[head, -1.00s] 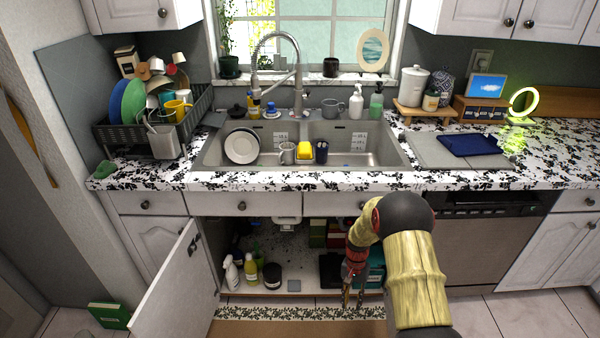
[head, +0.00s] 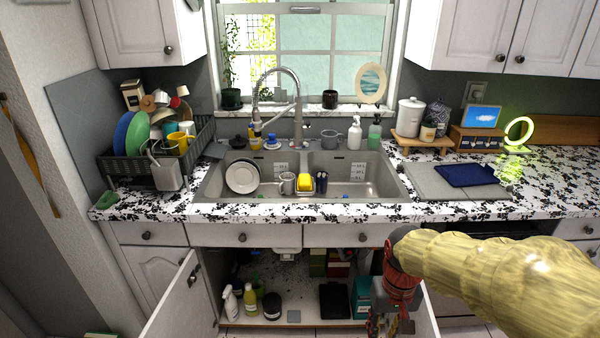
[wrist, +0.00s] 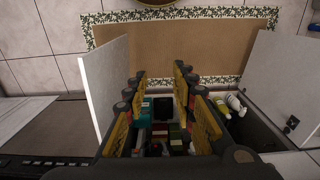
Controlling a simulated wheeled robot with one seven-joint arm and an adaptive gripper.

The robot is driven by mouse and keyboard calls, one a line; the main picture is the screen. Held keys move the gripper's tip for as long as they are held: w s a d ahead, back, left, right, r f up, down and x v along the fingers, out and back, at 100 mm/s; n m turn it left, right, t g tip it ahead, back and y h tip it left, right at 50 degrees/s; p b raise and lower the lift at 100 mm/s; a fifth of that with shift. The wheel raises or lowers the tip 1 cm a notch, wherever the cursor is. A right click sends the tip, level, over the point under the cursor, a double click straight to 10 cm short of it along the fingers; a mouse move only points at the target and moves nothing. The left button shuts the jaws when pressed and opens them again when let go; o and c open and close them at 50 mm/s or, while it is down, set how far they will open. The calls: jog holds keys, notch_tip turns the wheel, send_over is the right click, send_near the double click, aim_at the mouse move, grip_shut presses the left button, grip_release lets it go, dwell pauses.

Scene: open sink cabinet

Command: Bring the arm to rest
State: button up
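My arm comes in from the right side of the head view, in front of the counter edge, with its end bent downward. My gripper (head: 390,325) hangs at the bottom of that view, in front of the open sink cabinet's right part, and is partly cut off by the frame edge. In the wrist view, the two yellow and black fingers of my gripper (wrist: 158,80) stand apart with nothing held between them. Boxes in the cabinet show behind and between the fingers, and I see no contact with them.
The left cabinet door (head: 178,298) and right door (wrist: 105,85) stand open. Bottles (head: 250,300), a black box (head: 333,300) and a teal box (head: 361,298) stand inside the cabinet. A brown mat (wrist: 205,45) lies on the tiled floor in front.

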jog(key=s+r+t+p, duration=0.1)
jog(key=s+r+t, duration=0.1)
jog(key=s+r, duration=0.3)
jog(key=s+r+t+p, duration=0.1)
jog(key=s+r+t, duration=0.2)
jog(key=s+r, duration=0.3)
notch_tip(320, 180, up, 5)
jog(key=shift+r+t+p, duration=0.1)
jog(key=shift+t+p, duration=0.2)
jog(key=shift+p, duration=0.05)
jog(key=shift+o, duration=0.3)
